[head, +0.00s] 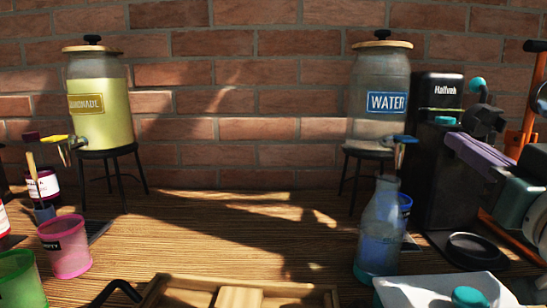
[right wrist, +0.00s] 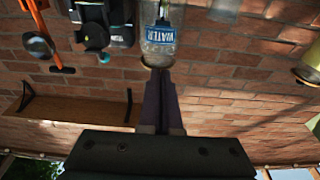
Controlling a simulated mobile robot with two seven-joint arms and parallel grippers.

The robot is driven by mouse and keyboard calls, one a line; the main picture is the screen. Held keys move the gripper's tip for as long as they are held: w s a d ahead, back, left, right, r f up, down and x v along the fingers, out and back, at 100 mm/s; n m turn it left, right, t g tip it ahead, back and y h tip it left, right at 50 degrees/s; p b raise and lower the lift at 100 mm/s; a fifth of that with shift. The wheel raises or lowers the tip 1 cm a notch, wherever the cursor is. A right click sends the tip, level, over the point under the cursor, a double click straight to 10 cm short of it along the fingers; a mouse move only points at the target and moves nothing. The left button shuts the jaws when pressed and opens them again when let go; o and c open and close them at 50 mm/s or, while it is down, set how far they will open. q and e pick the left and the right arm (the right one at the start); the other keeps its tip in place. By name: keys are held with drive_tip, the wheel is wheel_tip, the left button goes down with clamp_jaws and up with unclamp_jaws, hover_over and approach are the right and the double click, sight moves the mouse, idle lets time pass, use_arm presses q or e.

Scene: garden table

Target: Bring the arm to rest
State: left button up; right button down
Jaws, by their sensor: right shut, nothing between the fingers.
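My right gripper (head: 456,142) comes in from the right edge of the head view. Its purple fingers are closed together, empty, and raised above the table in front of the black coffee machine. In the right wrist view the shut fingers (right wrist: 160,76) point toward the water dispenser (right wrist: 158,35), which appears upside down there. My left gripper does not show in either view.
The water dispenser (head: 379,95) and the yellow lemonade dispenser (head: 97,100) stand on black stands by the brick wall. A glass bottle (head: 380,225), the coffee machine (head: 435,180) and a white box (head: 430,292) crowd the right. The middle of the wooden table (head: 240,235) is clear.

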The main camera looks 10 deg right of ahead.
drive_tip(key=s+a+f+g+p, duration=0.1)
drive_tip(key=s+f+g+p, duration=0.1)
drive_tip(key=g, duration=0.1)
drive_tip(key=s+a+f+g+y+p, duration=0.1)
drive_tip(key=s+a+f+g+p, duration=0.1)
drive_tip(key=s+f+g+p, duration=0.1)
drive_tip(key=s+a+f+n+g+p, duration=0.1)
drive_tip(key=s+a+f+g+p, duration=0.1)
drive_tip(key=s, duration=0.1)
drive_tip(key=shift+s+f+g+y, duration=0.15)
drive_tip(key=shift+f+g+y, duration=0.1)
drive_tip(key=shift+g+y, duration=0.15)
drive_tip(key=s+a+n+g+y+p, duration=0.2)
drive_tip(key=s+a+g+p, duration=0.2)
drive_tip(key=s, duration=0.3)
drive_tip(key=s+a+n+g+y+p, duration=0.1)
drive_tip(key=s+a+n+g+p, duration=0.15)
drive_tip(key=s, duration=0.45)
wheel_tip(320, 180, up, 35)
drive_tip(key=p, duration=3.5)
drive_tip(key=shift+a+m, duration=0.15)
drive_tip(key=shift+m, duration=0.3)
drive_tip(key=shift+w+g, duration=0.1)
drive_tip(key=shift+g, duration=0.15)
